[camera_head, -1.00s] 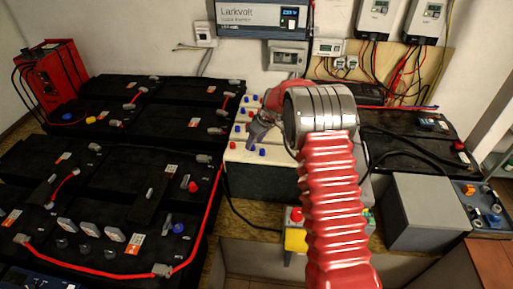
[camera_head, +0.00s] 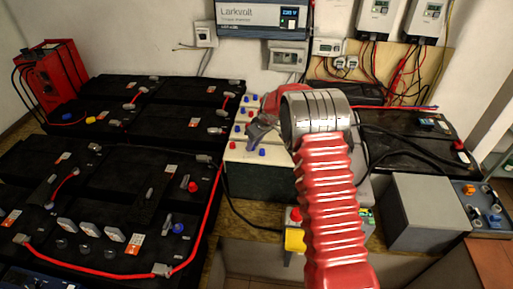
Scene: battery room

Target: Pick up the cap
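Several small blue caps sit in rows on the cream-topped battery (camera_head: 232,157) at the middle. One blue cap (camera_head: 262,153) is near its front edge, and another blue cap (camera_head: 241,110) is farther back on the left. The pictures do not show which one the task means. My gripper (camera_head: 256,140) reaches down over the battery's left part, just behind the front cap. Its grey fingers are small and seen from behind, so I cannot tell whether they are open or hold a cap. My red arm hides the battery's right part.
Black batteries with red cables (camera_head: 110,272) fill the left. A black battery (camera_head: 400,145) and a grey box (camera_head: 425,215) stand on the right. A charger unit (camera_head: 262,18) hangs on the wall behind. A red and yellow device (camera_head: 295,240) sits below the front.

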